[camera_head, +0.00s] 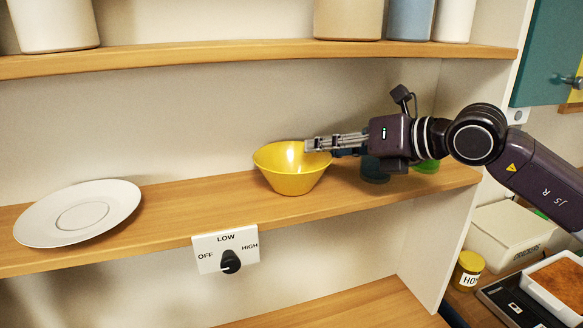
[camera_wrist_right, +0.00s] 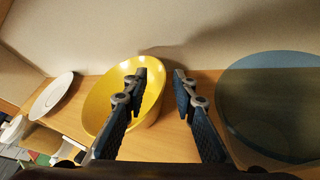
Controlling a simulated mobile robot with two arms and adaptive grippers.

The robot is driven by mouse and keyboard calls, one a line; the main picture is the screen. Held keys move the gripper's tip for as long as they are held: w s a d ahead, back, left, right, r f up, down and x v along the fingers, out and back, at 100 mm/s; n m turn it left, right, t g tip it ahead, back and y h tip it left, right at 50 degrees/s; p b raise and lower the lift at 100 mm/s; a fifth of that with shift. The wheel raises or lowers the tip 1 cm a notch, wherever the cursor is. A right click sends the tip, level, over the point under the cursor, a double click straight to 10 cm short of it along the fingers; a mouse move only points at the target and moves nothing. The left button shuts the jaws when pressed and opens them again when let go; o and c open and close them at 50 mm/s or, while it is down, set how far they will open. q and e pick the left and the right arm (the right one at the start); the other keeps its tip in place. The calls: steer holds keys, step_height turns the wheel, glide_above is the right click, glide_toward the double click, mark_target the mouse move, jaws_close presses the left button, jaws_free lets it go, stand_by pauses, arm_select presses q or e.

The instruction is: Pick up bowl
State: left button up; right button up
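A yellow bowl (camera_head: 292,183) stands upright on the wooden middle shelf (camera_head: 206,200). My right gripper (camera_head: 311,145) reaches in from the right, with its fingertips at the bowl's right rim. In the right wrist view, the two fingers of the right gripper (camera_wrist_right: 160,76) are spread apart. One finger overlaps the inside of the bowl (camera_wrist_right: 110,92) and the other is outside its right side, so the near rim lies between them. Whether a finger touches the bowl cannot be told. My left gripper is out of view.
A white plate (camera_head: 112,197) lies on the shelf at the left. A dark blue round item (camera_head: 374,171) and a green one (camera_head: 427,166) sit just right of the bowl, partly under my arm. The upper shelf (camera_head: 206,58) runs above.

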steer(key=shift+s+d, duration=0.1)
steer(key=shift+d, duration=0.05)
steer(key=shift+c, duration=0.5)
jaws_close()
steer(key=shift+r, duration=0.1)
